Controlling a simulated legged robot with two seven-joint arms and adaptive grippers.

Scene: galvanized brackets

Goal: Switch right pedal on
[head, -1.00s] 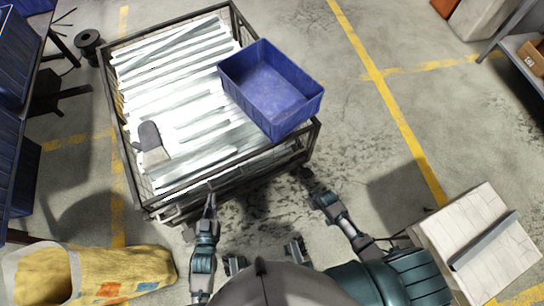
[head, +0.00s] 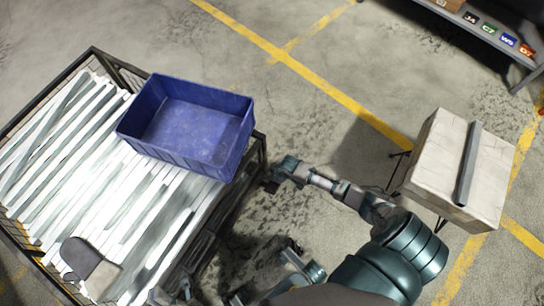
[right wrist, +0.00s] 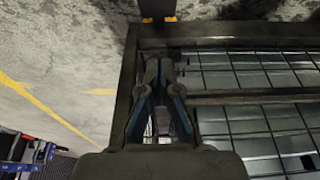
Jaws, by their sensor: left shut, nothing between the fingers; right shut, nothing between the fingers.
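The wire cage cart (head: 125,72) stands at the left in the head view, and its pedals cannot be made out there. In the right wrist view, a small dark part with orange edges (right wrist: 158,19) shows at the top, just outside the cage's corner frame; I cannot tell if it is the right pedal. My right gripper (right wrist: 158,68) is shut and empty, pointing at that corner beside the wire mesh. In the head view, it (head: 270,187) is low beside the cart's right corner. My left gripper (head: 187,286) is shut and empty near the cart's front side, partly cut off.
A pale box (head: 440,165) with a grey bar (head: 468,163) stands at the right.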

